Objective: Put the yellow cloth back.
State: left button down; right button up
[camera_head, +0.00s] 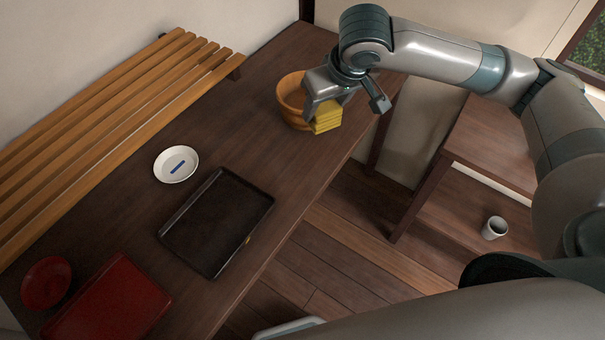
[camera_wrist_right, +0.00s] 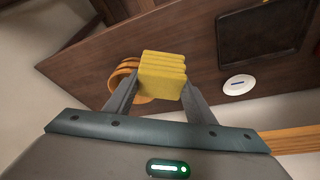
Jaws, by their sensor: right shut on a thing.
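The yellow cloth (camera_head: 326,117) is a folded block, held in my right gripper (camera_head: 328,98) near the far end of the dark table. In the right wrist view the cloth (camera_wrist_right: 163,74) sits between the two fingers of the right gripper (camera_wrist_right: 160,88), which are shut on it. A round wooden bowl (camera_head: 291,101) stands on the table just left of the cloth and is partly hidden by the gripper. The bowl (camera_wrist_right: 126,72) also shows behind the cloth in the right wrist view. My left gripper is not in view.
A black tray (camera_head: 216,222), a white dish (camera_head: 176,164) with a blue item, a red box (camera_head: 112,305) and a red bowl (camera_head: 47,283) are on the table. A slatted wooden rack (camera_head: 110,130) runs along the wall. A cup (camera_head: 494,228) stands lower right.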

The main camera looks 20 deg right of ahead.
jog(key=s+d+f+n+g+y, duration=0.2)
jog(key=d+f+n, duration=0.4)
jog(key=f+n, duration=0.4)
jog(key=shift+s+d+f+y+p, duration=0.25)
jog(key=shift+d+f+y+p, duration=0.15)
jog(key=shift+f+y, duration=0.25)
jog(key=shift+a, duration=0.2)
jog(key=w+a+f+p, duration=0.1)
jog(key=a+f, duration=0.1)
jog(key=a, duration=0.1)
jog(key=w+a+f+p, duration=0.1)
jog(key=w+a+f, duration=0.1)
jog(key=a, duration=0.2)
jog(key=w+a+f+p, duration=0.1)
jog(key=a+f+p, duration=0.1)
jog(key=a+f, duration=0.1)
jog(key=shift+w+a, duration=0.25)
jog(key=shift+f, duration=0.15)
notch_tip(320, 180, down, 3)
jog(key=shift+r+p, duration=0.15)
jog(key=shift+p, duration=0.5)
jog(key=shift+f, duration=0.5)
jog(key=shift+f, duration=0.15)
